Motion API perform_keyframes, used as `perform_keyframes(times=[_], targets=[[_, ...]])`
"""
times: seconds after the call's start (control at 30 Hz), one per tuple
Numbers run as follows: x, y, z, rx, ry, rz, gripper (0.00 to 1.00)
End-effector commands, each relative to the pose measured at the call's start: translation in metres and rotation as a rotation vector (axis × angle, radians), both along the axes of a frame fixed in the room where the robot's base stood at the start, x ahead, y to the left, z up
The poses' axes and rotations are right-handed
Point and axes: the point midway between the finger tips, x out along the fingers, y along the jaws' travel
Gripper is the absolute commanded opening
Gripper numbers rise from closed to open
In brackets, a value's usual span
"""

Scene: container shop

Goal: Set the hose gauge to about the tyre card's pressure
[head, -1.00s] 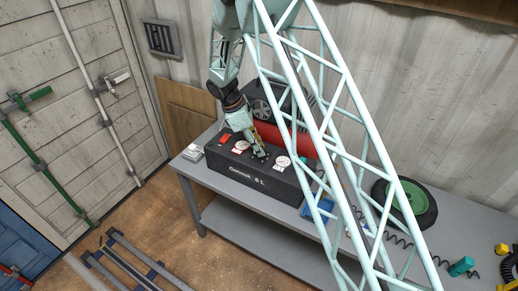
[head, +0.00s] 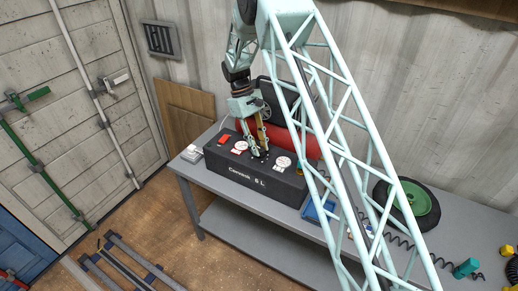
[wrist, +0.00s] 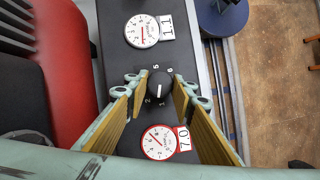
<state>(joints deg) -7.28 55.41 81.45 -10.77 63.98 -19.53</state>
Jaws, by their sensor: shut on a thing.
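My gripper (head: 259,155) points down onto the top of the black compressor box (head: 250,180), between two round gauges. In the wrist view its fingers (wrist: 158,90) are shut on a black knob (wrist: 160,84) with a white line and numbers around it. The white-rimmed gauge (wrist: 142,31) has a plate that seems to read 1.1. The red-rimmed gauge (wrist: 159,142) has a plate that seems to read 7.0. In the head view the red-rimmed gauge (head: 240,147) is left of the gripper and the white one (head: 282,163) right. I cannot make out a tyre card.
A red switch (head: 223,140) sits at the box's left end. The red tank (head: 298,138) lies behind. A tyre with a green hub (head: 421,199), a blue tray (head: 317,210) and a coiled hose with a teal end (head: 466,268) are on the grey bench (head: 345,240) to the right.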

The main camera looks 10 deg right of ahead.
Motion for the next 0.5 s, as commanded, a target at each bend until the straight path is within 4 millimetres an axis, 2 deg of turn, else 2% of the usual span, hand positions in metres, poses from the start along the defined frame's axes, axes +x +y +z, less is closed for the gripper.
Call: perform_keyframes(times=[0.2,0.5], targets=[[0.0001,-0.0010,-0.0006,0.000,0.000,-0.086,0.13],[-0.0003,-0.0005,-0.0002,0.000,0.001,-0.113,0.13]])
